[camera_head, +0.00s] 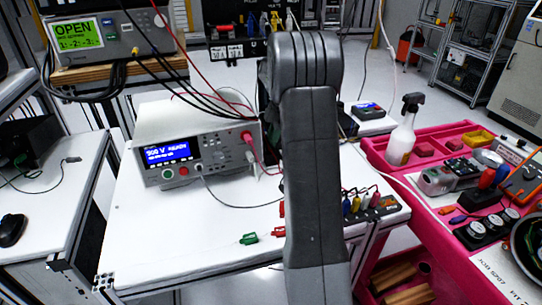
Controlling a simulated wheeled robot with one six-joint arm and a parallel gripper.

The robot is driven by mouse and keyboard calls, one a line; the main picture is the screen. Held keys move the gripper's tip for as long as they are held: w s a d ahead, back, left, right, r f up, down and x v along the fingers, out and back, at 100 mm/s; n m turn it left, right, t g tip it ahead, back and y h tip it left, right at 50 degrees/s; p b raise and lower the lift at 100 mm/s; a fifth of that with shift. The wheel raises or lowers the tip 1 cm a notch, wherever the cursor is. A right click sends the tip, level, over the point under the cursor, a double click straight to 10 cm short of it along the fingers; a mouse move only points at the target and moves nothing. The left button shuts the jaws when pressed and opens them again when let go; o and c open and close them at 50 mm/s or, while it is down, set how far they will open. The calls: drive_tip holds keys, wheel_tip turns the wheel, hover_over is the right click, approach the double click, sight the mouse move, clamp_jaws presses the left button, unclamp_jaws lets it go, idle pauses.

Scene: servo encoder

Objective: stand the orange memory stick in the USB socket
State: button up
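My arm's dark grey links stand upright through the middle of the view and cover part of the white bench (150,240). My gripper is not visible. I cannot make out the orange memory stick or the USB socket for certain. A dark strip with several coloured plugs (378,208) lies on the bench just right of my arm. Whatever is behind my arm is hidden.
A white tester (196,145) with a blue screen and trailing cables stands on the bench. A pink cart (385,170) at right carries a spray bottle (402,132) and several tools. The bench's left front is clear.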

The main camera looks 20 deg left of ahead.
drive_tip(key=shift+o, duration=1.3)
drive_tip(key=p+v, duration=0.1)
drive_tip(key=v, duration=1.2)
drive_tip(key=shift+r, duration=0.4)
drive_tip(key=shift+w+f, duration=0.1)
drive_tip(key=b+x, duration=0.1)
drive_tip(key=x, duration=1.2)
drive_tip(key=shift+f, duration=0.35)
drive_tip(key=shift+r, duration=0.4)
